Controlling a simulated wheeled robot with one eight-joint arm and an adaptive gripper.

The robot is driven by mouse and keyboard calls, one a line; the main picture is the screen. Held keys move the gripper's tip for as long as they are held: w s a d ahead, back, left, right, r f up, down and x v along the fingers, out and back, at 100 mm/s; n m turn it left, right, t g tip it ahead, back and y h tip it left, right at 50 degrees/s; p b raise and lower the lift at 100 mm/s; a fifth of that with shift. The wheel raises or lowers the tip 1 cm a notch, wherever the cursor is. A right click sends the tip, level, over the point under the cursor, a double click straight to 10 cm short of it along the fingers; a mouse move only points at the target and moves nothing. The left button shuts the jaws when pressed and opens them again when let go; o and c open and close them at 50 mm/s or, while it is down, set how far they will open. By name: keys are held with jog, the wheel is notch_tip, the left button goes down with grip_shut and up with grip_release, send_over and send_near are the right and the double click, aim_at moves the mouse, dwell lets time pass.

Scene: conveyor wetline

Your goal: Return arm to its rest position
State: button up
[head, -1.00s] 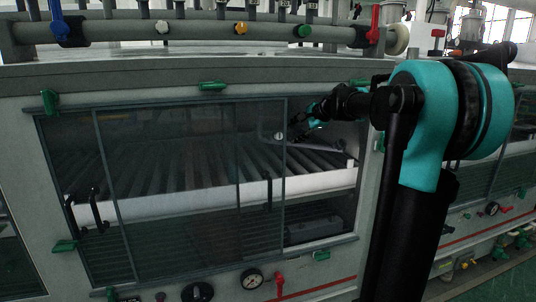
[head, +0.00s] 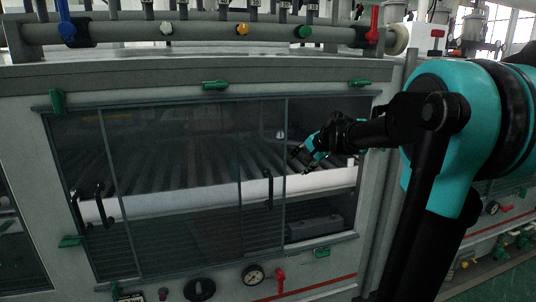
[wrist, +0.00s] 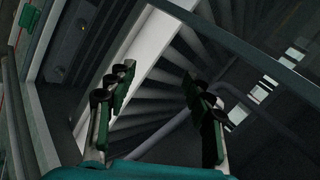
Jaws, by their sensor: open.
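My gripper (head: 300,160) is teal and black and shows in the head view at the open right section of the wetline cabinet's front, near the roller conveyor. In the wrist view its two fingers (wrist: 160,115) are spread apart with nothing between them. The rollers (wrist: 195,75) and a white rail (wrist: 150,50) lie beyond the fingertips. My arm reaches in from the right side of the head view.
Sliding glass panels (head: 180,190) with black handles (head: 268,188) cover the left and middle of the cabinet front. Green clamps (head: 215,85) sit around the frame. A pressure gauge (head: 253,274) and red valve (head: 280,280) are below. Pipes with coloured levers run along the top.

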jog(key=s+d+f+n+g+h, duration=0.1)
jog(key=s+d+f+n, duration=0.1)
jog(key=s+f, duration=0.6)
jog(key=s+d+f+n+g+h, duration=0.1)
jog(key=s+f+n, duration=0.3)
jog(key=s+f, duration=0.5)
jog(key=s+d+f+n+g+h, duration=0.1)
jog(key=s+d+f+n+h, duration=0.1)
jog(key=s+f, duration=0.6)
jog(key=s+d+n, duration=0.1)
jog(key=s+d, duration=0.1)
jog(key=s, duration=0.5)
jog(key=shift+f+g+h, duration=0.25)
jog(key=shift+g+h, duration=0.05)
